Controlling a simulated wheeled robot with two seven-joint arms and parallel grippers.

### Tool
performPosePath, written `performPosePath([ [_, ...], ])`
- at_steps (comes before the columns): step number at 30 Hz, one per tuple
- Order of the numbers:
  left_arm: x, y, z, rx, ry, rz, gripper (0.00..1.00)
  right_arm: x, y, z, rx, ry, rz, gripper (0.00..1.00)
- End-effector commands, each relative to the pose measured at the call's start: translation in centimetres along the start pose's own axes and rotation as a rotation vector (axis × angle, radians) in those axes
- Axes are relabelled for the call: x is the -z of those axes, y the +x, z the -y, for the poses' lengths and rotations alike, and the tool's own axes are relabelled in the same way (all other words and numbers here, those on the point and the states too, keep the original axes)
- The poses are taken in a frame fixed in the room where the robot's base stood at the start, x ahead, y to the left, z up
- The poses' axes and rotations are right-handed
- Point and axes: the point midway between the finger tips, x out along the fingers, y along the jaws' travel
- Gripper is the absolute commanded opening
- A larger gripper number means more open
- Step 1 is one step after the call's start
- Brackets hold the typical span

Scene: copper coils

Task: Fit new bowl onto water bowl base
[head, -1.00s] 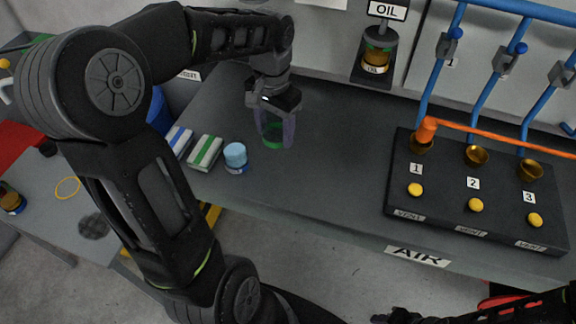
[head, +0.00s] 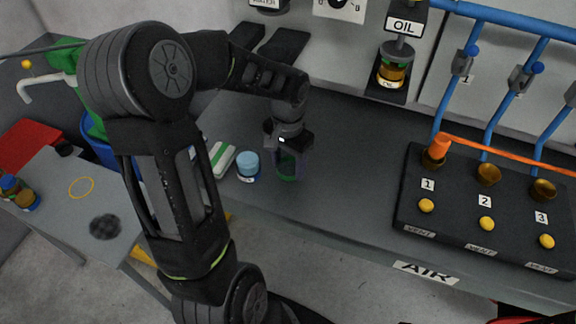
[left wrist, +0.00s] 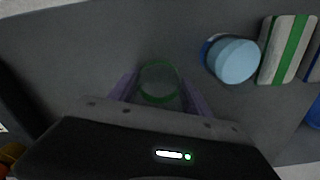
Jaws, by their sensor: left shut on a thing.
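My left gripper (head: 288,168) is shut on the new bowl (head: 287,177), a clear cup with a green tint. In the left wrist view the bowl's green rim (left wrist: 159,81) shows between the two purplish fingers of the left gripper (left wrist: 160,92). They are over the grey bench, just right of a light blue jar in the head view; I cannot tell if the bowl touches the bench. A partly cut-off label, apparently WATER (head: 268,4), is at the top edge. I cannot make out the water bowl base. My right gripper is not in view.
The light blue jar (head: 247,163) and a green-striped white pack (head: 222,157) stand close to the left gripper. An OIL unit (head: 392,72) is on the back wall. A black valve block (head: 488,215) with blue pipes is at right. The bench between is clear.

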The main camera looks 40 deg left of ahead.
Motion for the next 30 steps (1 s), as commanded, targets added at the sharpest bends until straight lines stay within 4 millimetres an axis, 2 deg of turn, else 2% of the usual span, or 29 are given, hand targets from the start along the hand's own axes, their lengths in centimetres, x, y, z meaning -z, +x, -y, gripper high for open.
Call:
performPosePath([
  [3, -0.1, 1.2, 0.0, -0.001, 0.000, 0.002, 0.05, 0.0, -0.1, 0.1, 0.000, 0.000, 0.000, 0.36],
  [15, 0.0, 1.8, 0.0, 0.000, 0.000, -0.001, 0.05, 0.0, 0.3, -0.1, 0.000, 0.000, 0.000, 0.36],
  [16, 0.0, 1.7, 0.0, 0.000, 0.000, 0.000, 0.59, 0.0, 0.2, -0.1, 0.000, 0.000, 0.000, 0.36],
  [23, 0.0, 1.6, 0.0, 0.000, 0.000, 0.000, 0.78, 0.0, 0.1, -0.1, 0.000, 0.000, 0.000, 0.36],
  [30, 0.0, 1.6, 0.0, 0.000, 0.000, 0.000, 0.79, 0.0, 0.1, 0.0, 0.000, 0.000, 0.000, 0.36],
])
